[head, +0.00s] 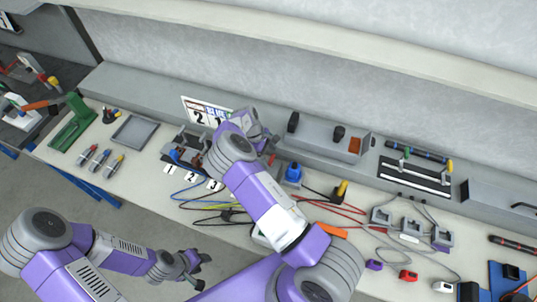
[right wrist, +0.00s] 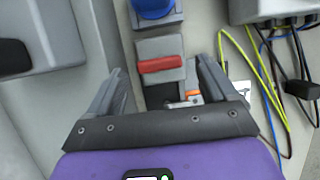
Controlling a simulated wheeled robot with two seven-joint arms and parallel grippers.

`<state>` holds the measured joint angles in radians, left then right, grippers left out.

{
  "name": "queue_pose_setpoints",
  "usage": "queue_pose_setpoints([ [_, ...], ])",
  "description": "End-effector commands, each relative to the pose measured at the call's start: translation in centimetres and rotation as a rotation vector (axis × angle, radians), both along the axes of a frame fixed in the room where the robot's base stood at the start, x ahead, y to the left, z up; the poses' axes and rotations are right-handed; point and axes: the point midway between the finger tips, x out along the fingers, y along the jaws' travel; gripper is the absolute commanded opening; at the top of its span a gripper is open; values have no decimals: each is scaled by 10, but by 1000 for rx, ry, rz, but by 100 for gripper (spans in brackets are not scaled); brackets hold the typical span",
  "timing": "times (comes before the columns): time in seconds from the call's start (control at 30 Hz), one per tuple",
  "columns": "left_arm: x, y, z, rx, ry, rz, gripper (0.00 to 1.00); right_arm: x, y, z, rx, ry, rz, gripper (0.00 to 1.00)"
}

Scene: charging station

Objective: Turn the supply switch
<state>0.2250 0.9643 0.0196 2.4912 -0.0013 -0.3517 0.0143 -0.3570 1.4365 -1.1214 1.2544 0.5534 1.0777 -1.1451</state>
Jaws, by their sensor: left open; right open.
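A grey switch box with a red handle (right wrist: 160,64), which looks like the supply switch, shows in the right wrist view. The handle lies crosswise in that picture. My right gripper (right wrist: 160,78) is open, one finger on each side of the box. I cannot tell whether the fingers touch it. In the head view only a bit of red (head: 271,160) shows beside my right arm, which hides most of that spot. My right gripper (head: 262,132) is partly hidden behind its wrist there. My left gripper (head: 190,268) is open and empty, in front of the bench edge.
A blue connector (head: 293,173) stands beside the switch; it also shows in the right wrist view (right wrist: 155,8). Loose yellow and blue cables (right wrist: 270,85) lie to the right there. A grey tray (head: 135,132), screwdrivers (head: 100,160) and grey plugs (head: 411,228) occupy the bench.

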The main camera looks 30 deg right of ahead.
Motion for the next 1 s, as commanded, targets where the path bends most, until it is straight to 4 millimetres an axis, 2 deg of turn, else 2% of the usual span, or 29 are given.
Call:
queue_pose_setpoints([
  [0.17, 0, 0, 2, 0, -1, 0, 43, -4, -3, -11, -1, -1, -1, 85],
  [0.43, 0, 0, 2, 0, -1, 0, 43, -4, -4, -13, -1, -1, 0, 84],
  [0.8, 0, 0, 2, 0, -1, 0, 43, -4, -3, -12, 0, -1, 0, 29],
  [1.0, 0, 0, -1, 0, -1, 0, 43, -3, -4, -12, 0, -3, -15, 29],
])
